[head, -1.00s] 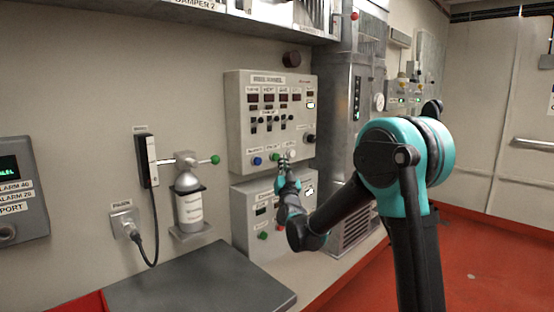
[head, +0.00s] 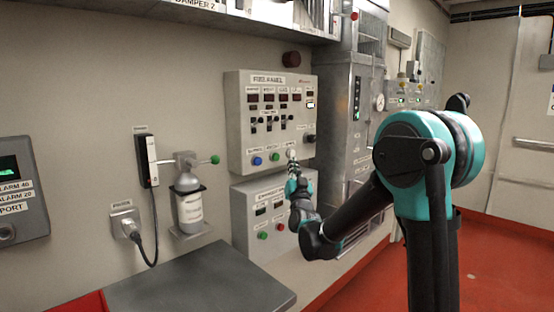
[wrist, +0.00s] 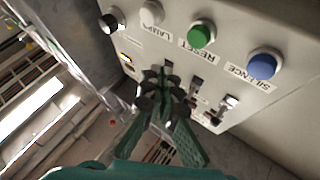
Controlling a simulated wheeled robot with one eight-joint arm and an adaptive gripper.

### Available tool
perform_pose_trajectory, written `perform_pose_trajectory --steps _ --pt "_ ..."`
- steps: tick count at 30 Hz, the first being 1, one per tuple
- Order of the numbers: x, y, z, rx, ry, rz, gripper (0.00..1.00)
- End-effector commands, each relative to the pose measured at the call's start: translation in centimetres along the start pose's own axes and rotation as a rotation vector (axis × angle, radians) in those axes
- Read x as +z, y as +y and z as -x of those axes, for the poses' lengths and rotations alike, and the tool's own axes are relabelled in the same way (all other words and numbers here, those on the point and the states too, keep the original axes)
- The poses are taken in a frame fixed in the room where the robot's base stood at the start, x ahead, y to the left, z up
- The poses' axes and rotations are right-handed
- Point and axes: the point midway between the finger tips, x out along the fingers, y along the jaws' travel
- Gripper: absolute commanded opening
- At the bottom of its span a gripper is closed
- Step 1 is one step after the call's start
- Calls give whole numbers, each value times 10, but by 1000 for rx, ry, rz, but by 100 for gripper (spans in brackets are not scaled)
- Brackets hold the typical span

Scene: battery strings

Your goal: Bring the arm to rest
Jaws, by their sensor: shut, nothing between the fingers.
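My gripper (head: 293,168) is shut and empty, in front of the lower edge of the upper control panel (head: 236,120), just below the white button (head: 291,154). In the wrist view its closed dark fingers (wrist: 163,92) point at the panel face. The green button (wrist: 201,33), labelled RESET, the blue button (wrist: 263,65), labelled SILENCE, and the white lamps button (wrist: 155,15) show beyond the fingers. I cannot tell whether the fingertips touch the panel. My arm reaches in from the right, bent at the elbow.
A lower panel (head: 242,215) sits under the upper one. A grey bench top (head: 200,280) is in front at left. A bottle (head: 189,208) and a corded handset (head: 147,160) are on the wall. A metal cabinet (head: 345,110) stands right of the panels. Red floor (head: 490,265) is open at right.

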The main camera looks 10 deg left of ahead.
Motion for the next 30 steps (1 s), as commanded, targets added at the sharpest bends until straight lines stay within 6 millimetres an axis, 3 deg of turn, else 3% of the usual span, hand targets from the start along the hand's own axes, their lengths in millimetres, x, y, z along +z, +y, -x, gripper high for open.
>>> perform_pose_trajectory --steps 12,17,20,23,26,30 --pt "0 0 0 0 -4 1 0" --pt "8 16 14 -5 -101 25 0" --pt "21 39 39 -3 -248 53 0" --pt "38 68 81 12 -434 84 0" --pt "56 97 134 44 -625 109 0" --pt "75 136 221 112 -885 128 0"
